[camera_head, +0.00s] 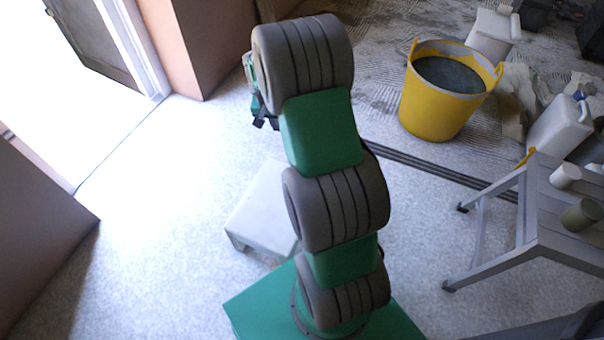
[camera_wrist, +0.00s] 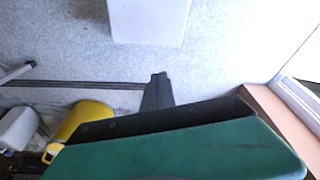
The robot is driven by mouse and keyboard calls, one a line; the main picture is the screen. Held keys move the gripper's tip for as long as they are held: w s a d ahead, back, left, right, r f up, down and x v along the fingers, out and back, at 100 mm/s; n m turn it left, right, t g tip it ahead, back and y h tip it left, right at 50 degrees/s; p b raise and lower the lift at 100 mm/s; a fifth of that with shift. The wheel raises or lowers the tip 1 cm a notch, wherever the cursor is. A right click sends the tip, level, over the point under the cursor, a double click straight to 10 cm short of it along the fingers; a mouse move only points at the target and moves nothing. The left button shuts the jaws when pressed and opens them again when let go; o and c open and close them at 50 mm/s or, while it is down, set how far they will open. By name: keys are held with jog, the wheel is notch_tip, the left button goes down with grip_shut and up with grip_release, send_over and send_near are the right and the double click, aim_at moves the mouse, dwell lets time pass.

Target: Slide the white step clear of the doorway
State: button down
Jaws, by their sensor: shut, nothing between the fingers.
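The white step (camera_head: 265,208) is a low block standing on the pale speckled floor. In the head view my arm hides its right side. Bare floor lies between it and the bright doorway (camera_head: 105,120) at the upper left. In the wrist view the step (camera_wrist: 150,20) is cut off by the top edge. My gripper (camera_wrist: 159,76) is shut and empty, its dark fingers pointing toward the step's near edge with floor showing between them. In the head view my gripper (camera_head: 264,123) is partly hidden by my arm, beyond the step. I cannot tell its height.
A yellow bucket (camera_head: 432,118) of dark material stands at the upper right, near a white jerrycan (camera_head: 558,128). A grey bench (camera_head: 560,210) with cups is at the right. A dark strip (camera_head: 430,165) crosses the floor. Brown wall ends (camera_head: 185,45) flank the doorway.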

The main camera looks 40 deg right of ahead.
jog(key=w+d+f+m+b, duration=0.1)
jog(key=d+f+b, duration=0.3)
jog(key=f, duration=0.7)
jog(key=w+d+f+m+h+b, duration=0.1)
jog(key=d+f+m, duration=0.1)
jog(key=d+f, duration=0.6)
jog(key=w+d+f+m+b, duration=0.1)
jog(key=d+f+b, duration=0.15)
jog(key=f, duration=1.05)
jog(key=shift+s+a+r+b, duration=0.1)
jog(key=shift+s+a+r, duration=0.15)
jog(key=shift+a, duration=0.35)
jog(key=shift+s+a+r+b, duration=0.15)
jog(key=shift+s+a, duration=0.15)
jog(key=shift+a, duration=0.3)
jog(key=shift+s+a+r+b, duration=0.15)
jog(key=shift+s+a, duration=0.1)
jog(key=shift+a, duration=0.35)
